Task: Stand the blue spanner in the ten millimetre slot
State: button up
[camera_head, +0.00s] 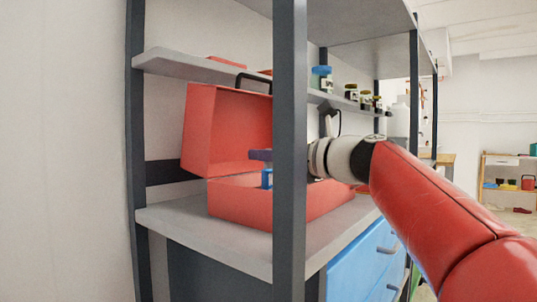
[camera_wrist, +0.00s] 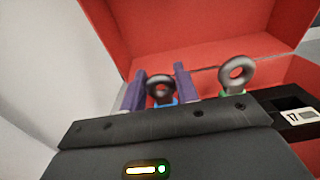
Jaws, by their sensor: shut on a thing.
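The blue spanner shows as a dark ring end (camera_wrist: 160,88) with a bit of blue below it in the wrist view. It sits between the two purple fingers of my gripper (camera_wrist: 159,76), which is shut on it. In the head view my gripper (camera_head: 261,155) is over the open red toolbox (camera_head: 238,207), with a blue part (camera_head: 267,179) just below the fingers. The spanner's lower end and the ten millimetre slot are hidden, so I cannot tell whether it is in a slot.
A spanner with a green part (camera_wrist: 237,73) stands to the right of my fingers. A label reading 17 (camera_wrist: 298,116) is at the far right. The raised red lid (camera_head: 225,130) is behind. A dark shelf post (camera_head: 289,150) stands in front of the toolbox.

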jog(key=o, duration=1.1)
jog(key=v, duration=0.8)
